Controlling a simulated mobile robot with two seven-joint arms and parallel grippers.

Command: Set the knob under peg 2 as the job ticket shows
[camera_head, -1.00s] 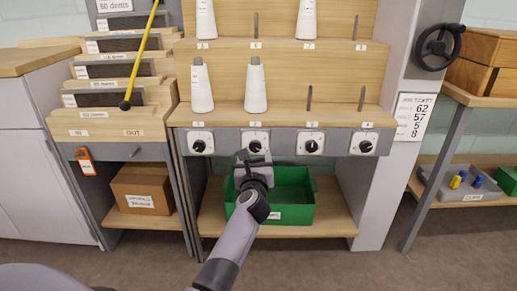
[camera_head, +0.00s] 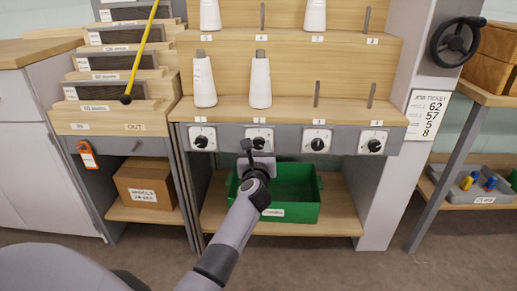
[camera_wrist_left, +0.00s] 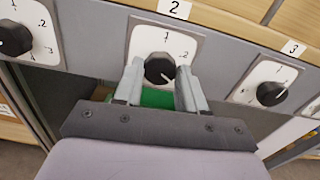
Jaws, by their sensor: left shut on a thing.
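The knob under peg 2 (camera_wrist_left: 159,69) is black on a white dial plate with marks 1 and 2 readable. Its white pointer line seems to slant toward the lower right in the left wrist view. My left gripper (camera_wrist_left: 159,88) is shut on this knob, one finger on each side. In the head view, my left gripper (camera_head: 252,151) covers the lower part of the dial (camera_head: 260,134). The job ticket (camera_head: 427,116) hangs on the grey post at the right and reads 62, 57, 5, 8. My right gripper is not in view.
Other knobs sit beside it, under peg 1 (camera_head: 202,140), peg 3 (camera_head: 317,144) and peg 4 (camera_head: 374,146). White cones (camera_head: 260,80) stand on the shelf above. A green bin (camera_head: 305,205) is below the panel. A black handwheel (camera_head: 457,42) is at the right.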

